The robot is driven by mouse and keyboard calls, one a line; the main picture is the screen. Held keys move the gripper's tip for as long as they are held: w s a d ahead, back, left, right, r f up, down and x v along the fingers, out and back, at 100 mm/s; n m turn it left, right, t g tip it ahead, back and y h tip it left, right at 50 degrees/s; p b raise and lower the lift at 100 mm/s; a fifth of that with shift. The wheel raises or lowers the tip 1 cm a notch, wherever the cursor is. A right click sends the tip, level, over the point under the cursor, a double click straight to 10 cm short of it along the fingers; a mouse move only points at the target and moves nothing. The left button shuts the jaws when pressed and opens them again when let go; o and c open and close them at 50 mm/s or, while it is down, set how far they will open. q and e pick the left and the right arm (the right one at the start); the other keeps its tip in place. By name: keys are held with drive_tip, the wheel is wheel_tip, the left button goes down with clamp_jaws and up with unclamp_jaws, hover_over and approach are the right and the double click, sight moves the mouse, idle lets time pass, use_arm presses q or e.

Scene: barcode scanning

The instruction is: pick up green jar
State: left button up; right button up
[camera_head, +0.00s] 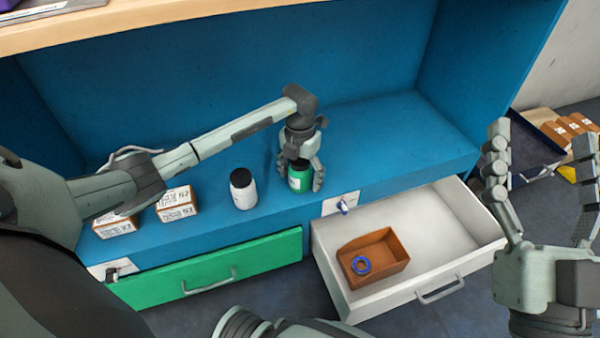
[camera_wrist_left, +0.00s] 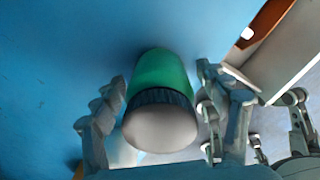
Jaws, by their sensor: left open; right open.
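The green jar (camera_head: 299,177) with a dark, grey-topped lid stands upright on the blue shelf, near its front edge. My left gripper (camera_head: 302,184) reaches down over it from above, with fingers on either side of the jar. In the left wrist view the jar (camera_wrist_left: 162,75) lies between the open fingers of the left gripper (camera_wrist_left: 163,110), with its lid toward the camera; gaps show at both sides. My right gripper (camera_head: 540,190) is open and empty at the right, its fingers pointing up.
A white jar (camera_head: 243,190) stands left of the green jar. Boxes with printed codes (camera_head: 177,204) sit further left.

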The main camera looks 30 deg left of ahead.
use_arm(q)
drive_tip(key=c, duration=1.2)
drive_tip(key=shift+r, duration=0.1)
drive_tip(key=shift+c, duration=0.9)
